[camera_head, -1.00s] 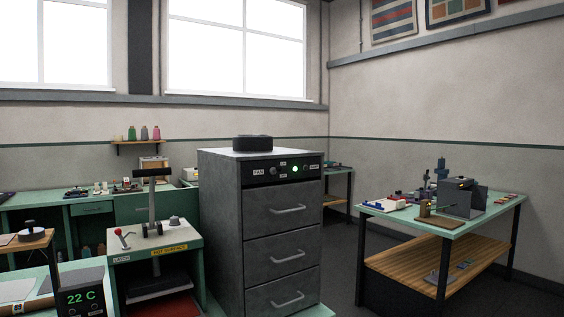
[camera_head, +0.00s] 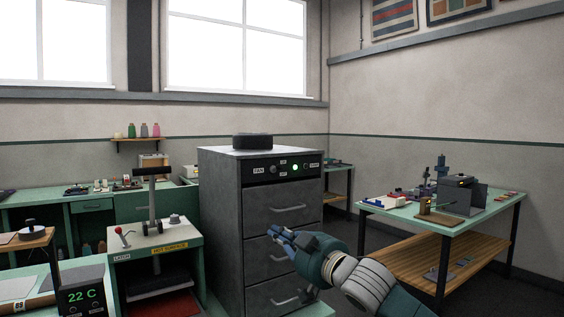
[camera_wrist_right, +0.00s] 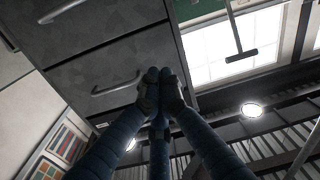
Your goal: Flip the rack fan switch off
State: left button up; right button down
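The grey rack (camera_head: 225,215) stands in the middle of the head view. A dark panel (camera_head: 283,177) runs across its top front. The panel has a FAN label (camera_head: 258,170), a small switch (camera_head: 273,170) beside it, and a lit green lamp (camera_head: 295,167). The switch is too small to tell its position. My right gripper (camera_head: 276,234) is in front of the drawers, below the panel and apart from the switch. In the right wrist view its fingers (camera_wrist_right: 158,78) meet at the tips with nothing visible between them. My left gripper is out of view.
Drawer handles (camera_head: 289,209) stick out from the rack front below the panel. A green-topped table (camera_head: 400,210) stands to the right, with dark floor between.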

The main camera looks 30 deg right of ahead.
jog(key=s+d+r+t, duration=0.1)
jog(key=d+r, duration=0.1)
jog(key=r, duration=0.7)
jog(key=s+d+r+t, duration=0.2)
jog(key=d+r, duration=0.1)
jog(key=r, duration=0.5)
jog(key=shift+s+r, duration=0.2)
jog(key=shift+r, duration=0.2)
notch_tip(320, 180, up, 4)
jog(key=p, duration=0.7)
send_over(277, 168)
jog(key=s, duration=0.3)
jog(key=f, duration=0.5)
jog(key=shift+w, duration=0.25)
